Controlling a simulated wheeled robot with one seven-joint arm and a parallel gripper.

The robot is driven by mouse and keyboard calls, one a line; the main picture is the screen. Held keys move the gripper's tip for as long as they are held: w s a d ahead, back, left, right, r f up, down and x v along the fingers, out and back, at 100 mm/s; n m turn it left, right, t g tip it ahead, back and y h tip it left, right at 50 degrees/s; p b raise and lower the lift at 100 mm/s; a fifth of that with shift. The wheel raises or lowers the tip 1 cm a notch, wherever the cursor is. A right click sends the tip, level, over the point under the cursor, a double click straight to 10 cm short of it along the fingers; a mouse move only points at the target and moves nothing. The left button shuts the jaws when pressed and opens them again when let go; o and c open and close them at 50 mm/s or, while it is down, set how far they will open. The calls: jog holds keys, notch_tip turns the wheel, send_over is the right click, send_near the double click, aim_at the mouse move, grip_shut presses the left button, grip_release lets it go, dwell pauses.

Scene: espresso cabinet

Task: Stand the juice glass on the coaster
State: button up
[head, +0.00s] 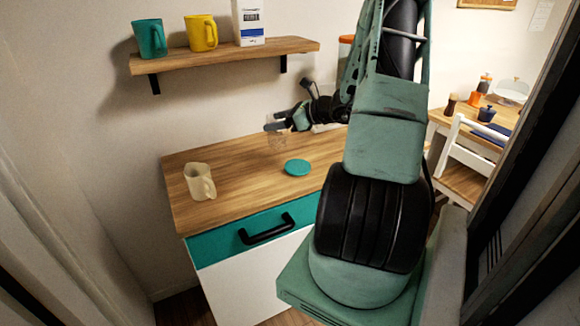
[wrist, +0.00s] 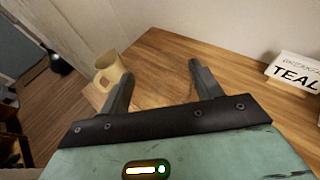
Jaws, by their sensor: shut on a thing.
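The juice glass (head: 277,142) is clear and faint, upright below my gripper's fingers near the back of the wooden counter. My gripper (head: 273,126) is shut on it near its top. I cannot tell whether its base touches the counter. The coaster (head: 297,167) is a flat teal disc on the counter, bare, in front of the glass and slightly to its right. In the wrist view my gripper's two fingers (wrist: 160,82) stand apart, and the clear glass between them cannot be made out. The coaster is not visible there.
A cream mug (head: 200,181) stands at the counter's left; it also shows in the wrist view (wrist: 110,70). A card lettered TEAL (wrist: 294,73) stands on the counter. A wall shelf (head: 225,55) with a teal mug, yellow mug and carton hangs above. The counter's front middle is clear.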

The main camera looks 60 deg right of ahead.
jog(key=s+d, duration=0.4)
jog(key=d, duration=0.1)
jog(key=shift+d+f+p, duration=0.1)
jog(key=shift+f+p, duration=0.45)
jog(key=shift+f, duration=4)
jog(key=shift+f, duration=0.1)
jog(key=shift+s+f, duration=0.1)
jog(key=shift+f, duration=0.05)
jog(key=o, duration=1.1)
jog(key=shift+g, duration=0.3)
jog(key=shift+o, duration=0.2)
